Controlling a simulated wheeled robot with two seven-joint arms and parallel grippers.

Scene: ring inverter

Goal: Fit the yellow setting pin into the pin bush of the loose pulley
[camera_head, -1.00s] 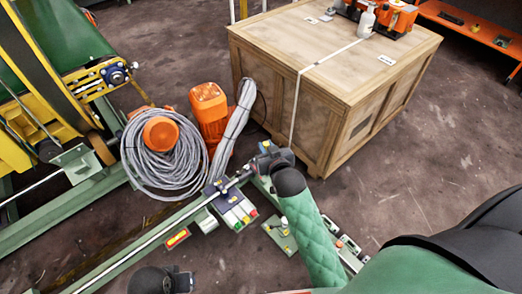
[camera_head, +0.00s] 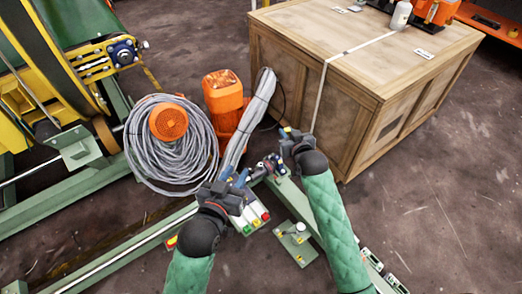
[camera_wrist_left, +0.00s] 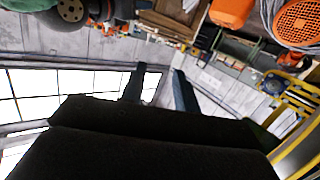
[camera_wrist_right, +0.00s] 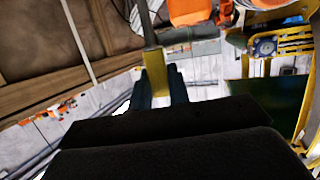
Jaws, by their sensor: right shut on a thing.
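My right gripper (camera_head: 284,134) is shut on the yellow setting pin (camera_wrist_right: 158,76). In the right wrist view the yellow part sits between the fingers, with a grey shaft running up from it. In the head view the pin is too small to make out well. My left gripper (camera_head: 238,178) is left of and nearer than the right one, above the control box. In the left wrist view its fingers (camera_wrist_left: 158,85) stand apart with nothing between them. I cannot make out the loose pulley or its pin bush for sure; small dark parts (camera_head: 268,168) lie between the grippers.
A control box (camera_head: 250,216) with coloured buttons lies below my left gripper. Behind stand a grey cable coil (camera_head: 150,180), an orange motor (camera_head: 223,93) and a wooden crate (camera_head: 345,120). A green-and-yellow conveyor (camera_head: 80,205) fills the left. The floor at right is clear.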

